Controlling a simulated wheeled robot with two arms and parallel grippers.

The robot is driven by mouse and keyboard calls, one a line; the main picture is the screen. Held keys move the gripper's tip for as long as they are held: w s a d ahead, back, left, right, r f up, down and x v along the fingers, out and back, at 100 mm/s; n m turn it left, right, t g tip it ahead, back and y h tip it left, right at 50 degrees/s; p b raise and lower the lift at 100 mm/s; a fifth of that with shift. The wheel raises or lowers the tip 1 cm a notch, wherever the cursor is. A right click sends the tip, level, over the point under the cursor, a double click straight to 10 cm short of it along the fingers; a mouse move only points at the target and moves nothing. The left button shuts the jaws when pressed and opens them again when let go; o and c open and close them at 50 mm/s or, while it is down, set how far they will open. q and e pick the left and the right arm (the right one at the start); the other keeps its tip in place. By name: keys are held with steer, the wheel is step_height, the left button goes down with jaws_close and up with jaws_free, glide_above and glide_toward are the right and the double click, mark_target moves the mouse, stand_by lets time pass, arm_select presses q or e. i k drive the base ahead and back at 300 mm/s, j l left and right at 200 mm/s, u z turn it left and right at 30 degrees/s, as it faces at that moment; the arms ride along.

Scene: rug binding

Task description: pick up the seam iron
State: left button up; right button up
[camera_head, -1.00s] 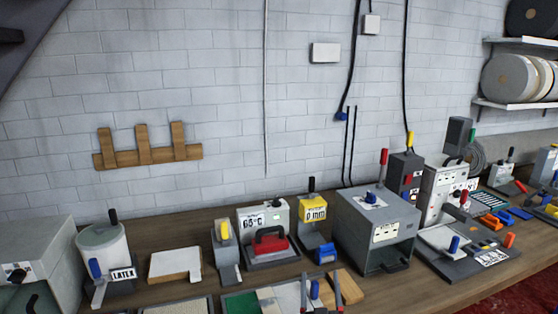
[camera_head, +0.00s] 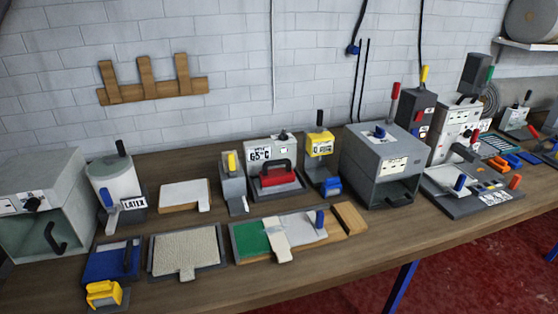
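A red block with a black arched handle (camera_head: 279,180) sits on a dark base in front of a grey unit labelled 65°C (camera_head: 262,153), at the middle of the bench. It looks like the seam iron, though no label names it. It rests upright and nothing covers it. Neither of my grippers shows in the head view, so nothing is seen touching or holding the iron.
The wooden bench (camera_head: 330,272) is crowded. A yellow-headed grey device (camera_head: 232,185) stands left of the iron, a yellow gauge unit (camera_head: 320,150) right, and a large grey box (camera_head: 384,165) beyond. A green-and-grey board (camera_head: 252,240) lies in front.

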mark_target(267, 179)
steer(key=i+l+z, duration=0.25)
steer(key=i+l, duration=0.2)
steer(key=i+l+z, duration=0.2)
steer(key=i+l, duration=0.2)
steer(key=i, duration=0.25)
